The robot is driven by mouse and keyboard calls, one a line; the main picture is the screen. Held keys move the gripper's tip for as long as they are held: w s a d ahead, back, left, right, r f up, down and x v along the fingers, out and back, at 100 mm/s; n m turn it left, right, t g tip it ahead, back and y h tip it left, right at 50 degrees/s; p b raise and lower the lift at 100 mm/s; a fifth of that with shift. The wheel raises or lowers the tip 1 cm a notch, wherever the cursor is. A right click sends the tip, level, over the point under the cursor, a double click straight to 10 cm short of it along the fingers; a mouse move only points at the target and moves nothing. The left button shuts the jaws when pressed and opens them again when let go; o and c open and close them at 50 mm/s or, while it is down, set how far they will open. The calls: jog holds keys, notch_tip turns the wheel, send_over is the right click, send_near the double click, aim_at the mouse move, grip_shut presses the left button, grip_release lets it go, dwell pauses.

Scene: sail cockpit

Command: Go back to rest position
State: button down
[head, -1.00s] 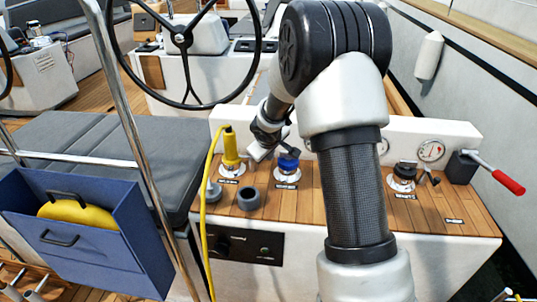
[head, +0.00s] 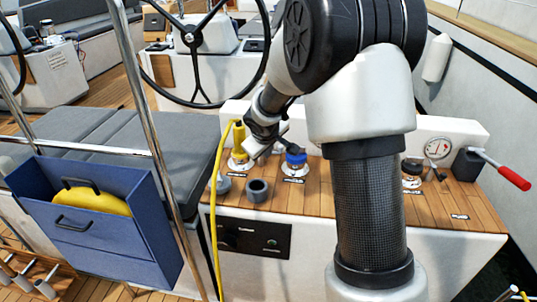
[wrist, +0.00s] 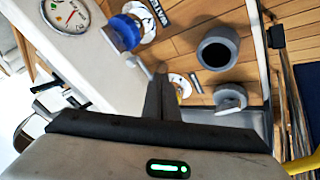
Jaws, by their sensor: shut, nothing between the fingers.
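My gripper (wrist: 160,90) is shut and empty in the wrist view, its fingers together in front of the teak console top. In the head view my gripper (head: 262,150) hangs above the back of the console, between a yellow plug (head: 239,147) and a blue-topped fitting (head: 295,158). The blue-topped fitting (wrist: 122,33) also shows to the upper left of the fingers in the wrist view. My forearm hides the middle right of the console in the head view.
A grey ring-shaped socket (head: 257,190), a black-capped fitting (head: 412,170), a gauge (head: 438,148) and a red-handled lever (head: 513,178) are on the console. A yellow cable (head: 215,235) hangs down its left side. A steel rail (head: 150,125) and blue box (head: 95,235) stand left.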

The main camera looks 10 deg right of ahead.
jog(key=s+d+r+m+p, duration=0.15)
jog(key=s+r+m, duration=0.25)
jog(key=s+r, duration=1.35)
jog(key=s+a+m+g+y, duration=0.1)
jog(key=s+a+m+y, duration=0.15)
jog(key=s, duration=1.45)
notch_tip(320, 180, up, 20)
jog(key=a+p, duration=0.1)
jog(key=p, duration=1.8)
jog(key=shift+s+f+h+p, duration=0.15)
jog(key=shift+s+h+p, duration=0.2)
jog(key=shift+s+p, duration=0.05)
jog(key=shift+a+n, duration=0.2)
jog(key=shift+n, duration=0.15)
